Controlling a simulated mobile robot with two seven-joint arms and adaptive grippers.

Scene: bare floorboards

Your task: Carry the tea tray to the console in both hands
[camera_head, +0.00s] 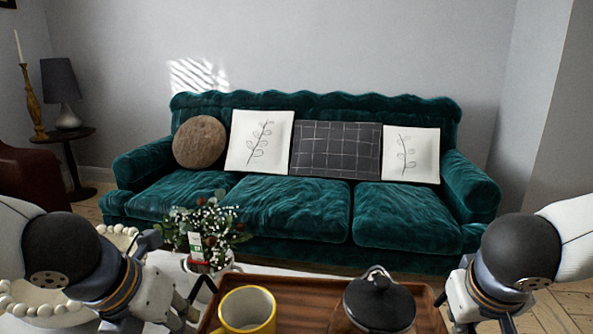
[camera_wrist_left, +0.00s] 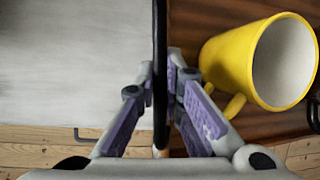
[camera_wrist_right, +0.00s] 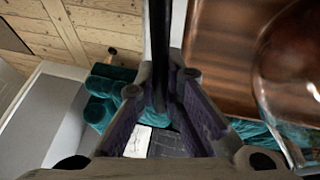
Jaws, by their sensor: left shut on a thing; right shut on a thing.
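The brown wooden tea tray (camera_head: 310,290) is at the bottom of the head view, its near part cut off. A yellow mug (camera_head: 247,310) stands upright on its left, also seen in the left wrist view (camera_wrist_left: 262,62). A glass teapot with a black lid (camera_head: 380,300) stands on its right; its glass body shows in the right wrist view (camera_wrist_right: 290,75). My left gripper (camera_wrist_left: 165,85) is shut on the tray's black left handle (camera_wrist_left: 160,45). My right gripper (camera_wrist_right: 165,85) is shut on the black right handle (camera_wrist_right: 160,40). I cannot make out the console.
A white table (camera_head: 290,269) lies behind the tray, with a potted flowering plant (camera_head: 205,235) and a white beaded bowl (camera_head: 45,300) on the left. A green velvet sofa (camera_head: 300,215) with cushions stands beyond. A side table (camera_head: 70,140) with a lamp is far left. Bare floorboards show at right.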

